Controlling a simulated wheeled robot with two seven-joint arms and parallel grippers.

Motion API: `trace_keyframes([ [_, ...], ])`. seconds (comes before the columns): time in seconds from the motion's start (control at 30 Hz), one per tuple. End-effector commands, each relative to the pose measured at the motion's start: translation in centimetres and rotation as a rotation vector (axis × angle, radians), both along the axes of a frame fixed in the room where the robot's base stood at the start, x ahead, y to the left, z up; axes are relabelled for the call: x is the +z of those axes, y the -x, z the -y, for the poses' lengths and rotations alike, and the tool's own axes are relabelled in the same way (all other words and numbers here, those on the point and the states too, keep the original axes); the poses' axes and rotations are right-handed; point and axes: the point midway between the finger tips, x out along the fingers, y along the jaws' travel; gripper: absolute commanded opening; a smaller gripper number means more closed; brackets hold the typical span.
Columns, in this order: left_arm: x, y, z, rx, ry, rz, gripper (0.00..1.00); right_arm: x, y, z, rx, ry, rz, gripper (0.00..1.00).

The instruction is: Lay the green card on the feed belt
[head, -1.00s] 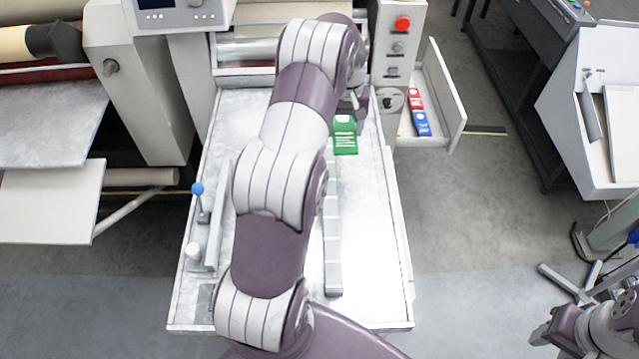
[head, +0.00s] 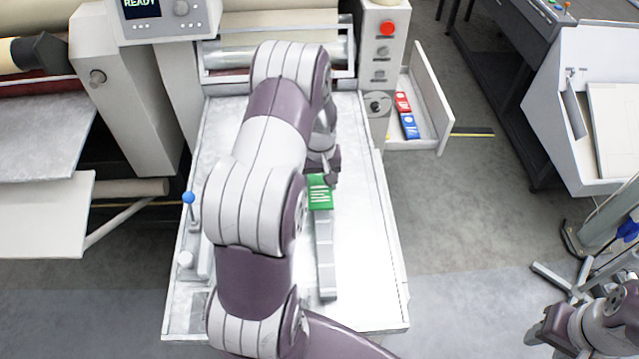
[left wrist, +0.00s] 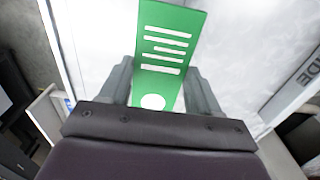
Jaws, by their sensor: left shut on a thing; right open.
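The green card (head: 320,197) has white printed lines and a white dot. My left gripper (head: 325,172) is shut on its far end in the head view, my arm partly covering the fingers. In the left wrist view the card (left wrist: 165,50) sticks out from between the two fingers of the left gripper (left wrist: 160,88). My right gripper (head: 542,330) is open and empty at lower right, away from the table.
An open drawer (head: 432,105) right of the button panel (head: 381,70) holds a red card (head: 402,101) and a blue card (head: 410,126). A blue-knobbed lever (head: 188,199) stands at the table's left edge. Rollers lie behind. The table's right side is clear.

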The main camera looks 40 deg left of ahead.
Motion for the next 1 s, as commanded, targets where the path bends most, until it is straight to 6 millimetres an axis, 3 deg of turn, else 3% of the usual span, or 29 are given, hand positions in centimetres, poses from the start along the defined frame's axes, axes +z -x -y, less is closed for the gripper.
trace_keyframes([
  [0.1, -1.9, 0.2, 0.1, -0.001, 0.003, -0.007, 0.34, 1.6, 0.0, 0.0, 0.000, 0.000, 0.000, 0.43],
  [0.2, -3.2, 0.1, 0.1, -0.001, 0.002, -0.004, 0.34, 1.8, 0.0, 0.0, 0.000, 0.000, 0.000, 0.43],
  [0.57, -4.0, 0.1, 0.1, 0.000, 0.001, -0.002, 0.34, 1.2, 0.0, 0.0, 0.000, 0.000, 0.000, 0.43],
  [0.6, -3.8, 0.0, 0.1, 0.000, 0.001, -0.002, 0.76, 1.3, 0.0, 0.0, 0.000, 0.000, 0.000, 0.43],
  [0.63, -3.8, 0.1, 0.1, 0.000, 0.001, -0.002, 0.85, 1.4, 0.0, 0.0, 0.000, 0.000, 0.000, 0.43],
  [1.0, -3.2, 0.0, 0.1, 0.000, 0.001, -0.001, 0.88, 1.6, 0.0, 0.0, 0.000, 0.000, 0.000, 0.43],
])
